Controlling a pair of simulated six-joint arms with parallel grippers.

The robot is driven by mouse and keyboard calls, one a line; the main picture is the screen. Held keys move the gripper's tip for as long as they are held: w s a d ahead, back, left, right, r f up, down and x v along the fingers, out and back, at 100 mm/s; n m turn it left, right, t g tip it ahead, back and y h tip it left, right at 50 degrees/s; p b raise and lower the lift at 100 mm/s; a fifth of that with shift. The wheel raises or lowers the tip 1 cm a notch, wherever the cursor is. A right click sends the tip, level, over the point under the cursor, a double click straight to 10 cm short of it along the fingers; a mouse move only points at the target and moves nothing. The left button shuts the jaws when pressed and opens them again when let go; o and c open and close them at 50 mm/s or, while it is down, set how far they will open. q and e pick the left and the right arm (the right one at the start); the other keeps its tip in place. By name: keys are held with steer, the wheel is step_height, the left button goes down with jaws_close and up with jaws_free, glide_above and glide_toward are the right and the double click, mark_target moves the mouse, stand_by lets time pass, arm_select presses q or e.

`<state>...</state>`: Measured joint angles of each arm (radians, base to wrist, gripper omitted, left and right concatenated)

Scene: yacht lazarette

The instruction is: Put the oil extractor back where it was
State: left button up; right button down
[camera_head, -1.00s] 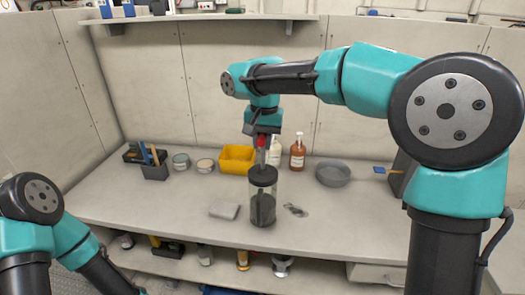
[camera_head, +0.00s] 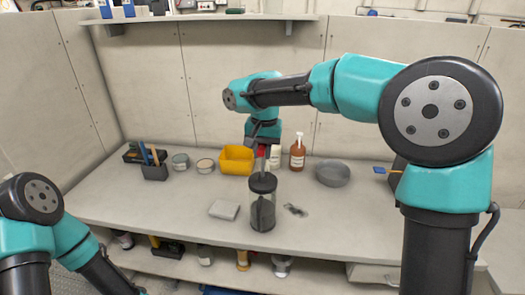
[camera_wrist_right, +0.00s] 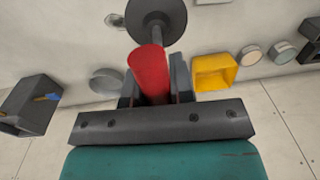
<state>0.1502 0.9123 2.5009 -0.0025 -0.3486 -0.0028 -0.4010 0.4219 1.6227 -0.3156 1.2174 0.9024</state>
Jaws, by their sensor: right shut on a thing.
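The oil extractor (camera_head: 263,212) is a clear cylinder with a dark lower part, a black lid and a red handle on top. It is upright over the front middle of the bench; I cannot tell whether its base touches the top. My right gripper (camera_head: 262,152) is above it, shut on the red handle. In the right wrist view the red handle (camera_wrist_right: 148,68) stands between the fingers, with the round black lid (camera_wrist_right: 156,16) beyond it. My left arm is at the lower left of the head view; its gripper is out of view.
The bench (camera_head: 160,215) holds a grey pad (camera_head: 224,209) left of the extractor and a small dark item (camera_head: 295,210) right of it. Behind are a yellow bin (camera_head: 236,160), two bottles including an amber one (camera_head: 297,152), tins, and a grey bowl (camera_head: 332,173).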

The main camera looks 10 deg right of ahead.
steer(key=c, duration=1.4)
jaws_free()
steer(key=shift+f, duration=0.15)
steer(key=shift+c, duration=0.2)
steer(key=o, duration=0.4)
steer(key=shift+o, duration=0.2)
steer(key=r, duration=1.2)
steer(key=shift+s+d+r, duration=0.15)
steer(key=shift+d+r, duration=0.05)
steer(key=shift+d, duration=0.05)
steer(key=o, duration=1)
